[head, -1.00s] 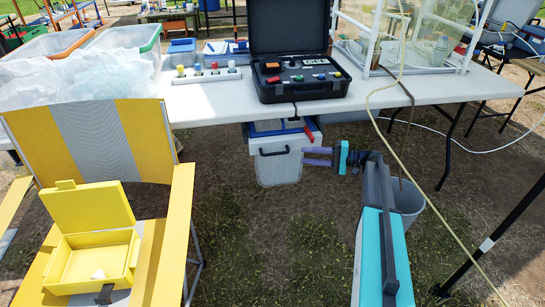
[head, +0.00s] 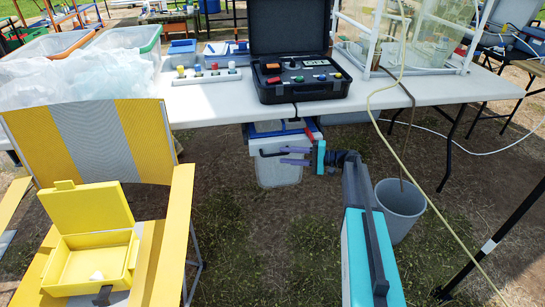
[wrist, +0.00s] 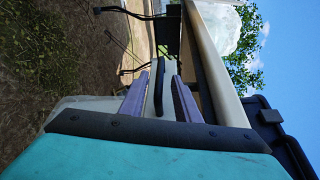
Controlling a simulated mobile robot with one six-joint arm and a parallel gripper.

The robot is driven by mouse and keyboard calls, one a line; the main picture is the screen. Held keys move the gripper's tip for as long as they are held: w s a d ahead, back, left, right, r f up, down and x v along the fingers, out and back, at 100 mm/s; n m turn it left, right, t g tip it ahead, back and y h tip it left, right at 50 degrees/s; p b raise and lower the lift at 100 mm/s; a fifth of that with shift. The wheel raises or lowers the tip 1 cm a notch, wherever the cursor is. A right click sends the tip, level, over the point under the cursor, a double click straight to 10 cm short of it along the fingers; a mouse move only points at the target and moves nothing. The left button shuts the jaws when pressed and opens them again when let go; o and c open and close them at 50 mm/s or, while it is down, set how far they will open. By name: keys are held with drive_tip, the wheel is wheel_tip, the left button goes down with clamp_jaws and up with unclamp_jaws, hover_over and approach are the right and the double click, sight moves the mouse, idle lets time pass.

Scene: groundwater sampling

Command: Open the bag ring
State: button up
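I cannot pick out a bag ring for certain in either view. My gripper (head: 283,155) is under the table in the head view, its purple fingers pointing left at the front of a white cooler box (head: 279,172). The wrist view shows both fingers (wrist: 158,85) apart, with a gap between them. A black bar (wrist: 158,95), which looks like the cooler's handle (head: 262,153), shows in that gap. I cannot tell whether the fingers touch it. Crumpled clear plastic (head: 75,82) lies over bins at the left.
The white table (head: 420,92) stands above my gripper, carrying an open black case (head: 302,88), a row of coloured knobs (head: 206,76) and a clear-walled enclosure (head: 425,40). A grey bucket (head: 400,215) stands right of my arm. A yellow chair (head: 175,240) holds an open yellow box (head: 92,262).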

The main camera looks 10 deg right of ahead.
sight(275, 154)
drive_tip(key=shift+x, duration=2.6)
